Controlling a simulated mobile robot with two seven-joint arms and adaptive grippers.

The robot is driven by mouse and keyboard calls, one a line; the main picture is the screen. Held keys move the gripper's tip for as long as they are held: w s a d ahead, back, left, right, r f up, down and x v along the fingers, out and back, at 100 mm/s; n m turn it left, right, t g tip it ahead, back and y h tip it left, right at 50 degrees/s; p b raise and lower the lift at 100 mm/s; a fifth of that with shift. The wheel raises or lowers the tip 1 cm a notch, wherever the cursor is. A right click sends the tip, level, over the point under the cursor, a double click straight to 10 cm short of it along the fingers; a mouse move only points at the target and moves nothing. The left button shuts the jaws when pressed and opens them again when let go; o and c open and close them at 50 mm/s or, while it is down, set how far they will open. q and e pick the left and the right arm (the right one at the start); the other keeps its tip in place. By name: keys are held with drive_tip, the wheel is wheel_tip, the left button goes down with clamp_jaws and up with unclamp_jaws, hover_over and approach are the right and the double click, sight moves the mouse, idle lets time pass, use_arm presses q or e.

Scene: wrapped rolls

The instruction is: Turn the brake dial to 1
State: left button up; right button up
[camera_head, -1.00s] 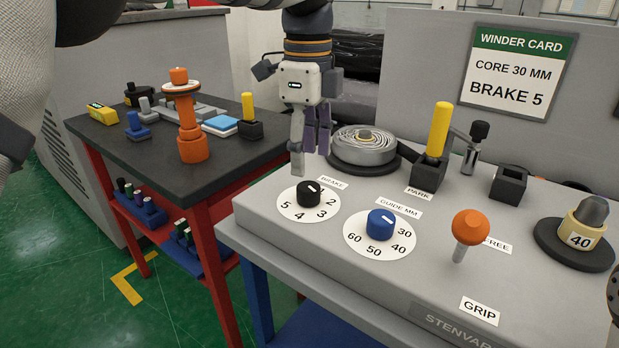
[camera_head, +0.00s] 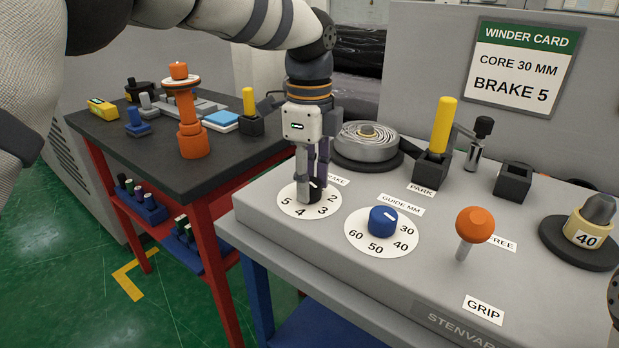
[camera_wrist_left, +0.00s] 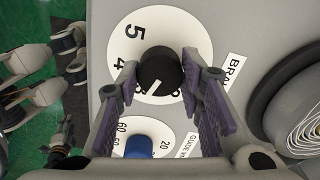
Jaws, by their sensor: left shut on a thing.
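The brake dial (camera_head: 312,196) is a black knob on a white disc (camera_head: 291,212) with numbers around it, on the grey panel's left part. My left gripper (camera_head: 311,192) points down over it and is shut on the knob. In the left wrist view the knob (camera_wrist_left: 160,69) sits between the purple-padded fingertips. Its white pointer line slants toward the lower left there. The 5 and part of the 4 show on the disc; the fingers hide other numbers, so I cannot tell the exact number pointed at.
The blue guide dial (camera_head: 382,221) is close beside the brake dial. An orange-knobbed lever (camera_head: 475,225) and a yellow handle (camera_head: 443,127) stand farther right. A metal roll (camera_head: 366,141) lies behind the gripper. The winder card (camera_head: 519,68) reads BRAKE 5.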

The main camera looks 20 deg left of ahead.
use_arm(q)
drive_tip(key=shift+n, duration=1)
drive_tip(key=n+p, duration=0.1)
drive_tip(key=n, duration=0.1)
drive_tip(key=shift+n, duration=0.4)
drive_tip(key=n, duration=1.1)
drive_tip(key=shift+f+n, duration=0.1)
drive_tip(key=shift+n, duration=0.3)
drive_tip(key=n, duration=0.5)
drive_tip(key=shift+p, duration=0.3)
use_arm(e)
drive_tip(key=shift+w+r+t, duration=0.5)
drive_tip(key=shift+w+r, duration=0.5)
drive_tip(key=shift+w, duration=0.05)
use_arm(q)
drive_tip(key=shift+n, duration=0.3)
drive_tip(key=o, duration=1.2)
drive_tip(key=shift+c, duration=0.2)
